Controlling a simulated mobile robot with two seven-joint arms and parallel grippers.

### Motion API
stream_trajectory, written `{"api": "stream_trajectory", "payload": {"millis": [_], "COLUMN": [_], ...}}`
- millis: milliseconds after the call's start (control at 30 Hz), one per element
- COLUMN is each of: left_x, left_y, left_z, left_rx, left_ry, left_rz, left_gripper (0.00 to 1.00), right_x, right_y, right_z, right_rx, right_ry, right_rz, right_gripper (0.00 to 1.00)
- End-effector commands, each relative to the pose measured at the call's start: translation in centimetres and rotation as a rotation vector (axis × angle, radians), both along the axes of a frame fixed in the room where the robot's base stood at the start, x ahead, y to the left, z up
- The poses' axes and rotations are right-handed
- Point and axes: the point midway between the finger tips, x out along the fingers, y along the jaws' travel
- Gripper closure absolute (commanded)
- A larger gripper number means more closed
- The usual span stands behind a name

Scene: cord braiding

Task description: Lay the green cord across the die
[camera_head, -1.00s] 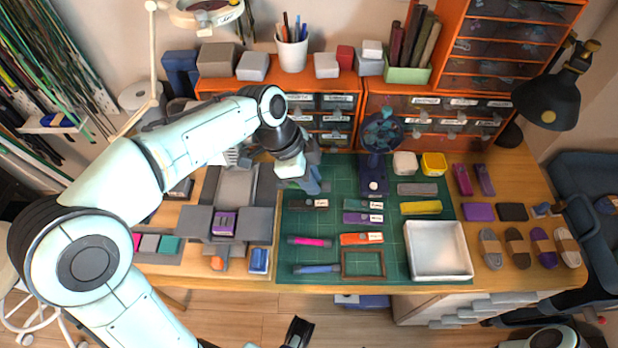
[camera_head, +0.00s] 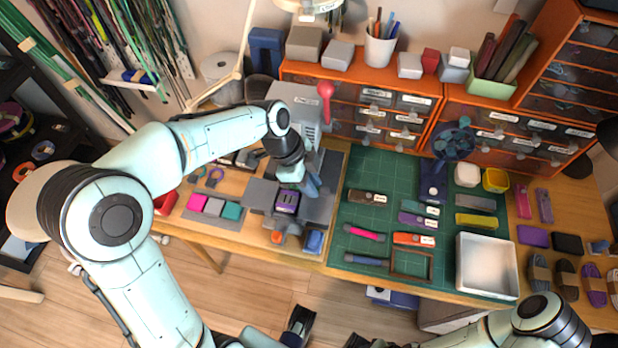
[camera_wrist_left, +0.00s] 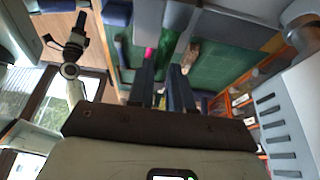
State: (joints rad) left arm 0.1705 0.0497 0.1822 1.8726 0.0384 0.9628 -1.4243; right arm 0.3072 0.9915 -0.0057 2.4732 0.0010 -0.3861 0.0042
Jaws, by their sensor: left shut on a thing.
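The purple die (camera_head: 287,201) sits on the grey press-like fixture (camera_head: 262,193), left of the green mat. My left gripper (camera_head: 312,188) points down beside the die, just to its right and over the fixture. Its fingers (camera_wrist_left: 163,88) are close together in the left wrist view. A bright green strip, seemingly the green cord (camera_wrist_left: 179,14), shows at their tips. The grip itself is too small to see clearly in the head view, and the cord's length is hidden there. Only part of my right arm shows at the lower right; its gripper is not seen.
A red-knobbed lever (camera_head: 325,92) stands behind the fixture. Pink, grey and teal blocks (camera_head: 214,206) lie left of it. The cutting mat (camera_head: 385,185) holds several colored pieces, a dark frame (camera_head: 411,265) and a white tray (camera_head: 487,266). Orange drawers (camera_head: 375,110) line the back.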

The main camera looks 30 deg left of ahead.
Motion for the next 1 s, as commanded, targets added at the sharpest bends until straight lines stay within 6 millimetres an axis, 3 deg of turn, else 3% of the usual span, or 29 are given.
{"api": "stream_trajectory", "payload": {"millis": [700, 1000], "left_x": [0.0, 0.0], "left_y": [0.0, 0.0], "left_z": [-5.8, -6.3], "left_rx": [0.000, 0.000], "left_ry": [0.001, 0.000], "left_rz": [0.001, 0.001], "left_gripper": [1.00, 1.00], "right_x": [0.9, 1.2], "right_y": [-0.1, 0.0], "right_z": [-3.6, -3.8], "right_rx": [-0.008, -0.008], "right_ry": [-0.043, -0.051], "right_rz": [-0.010, -0.012], "right_gripper": [0.57, 0.57]}}
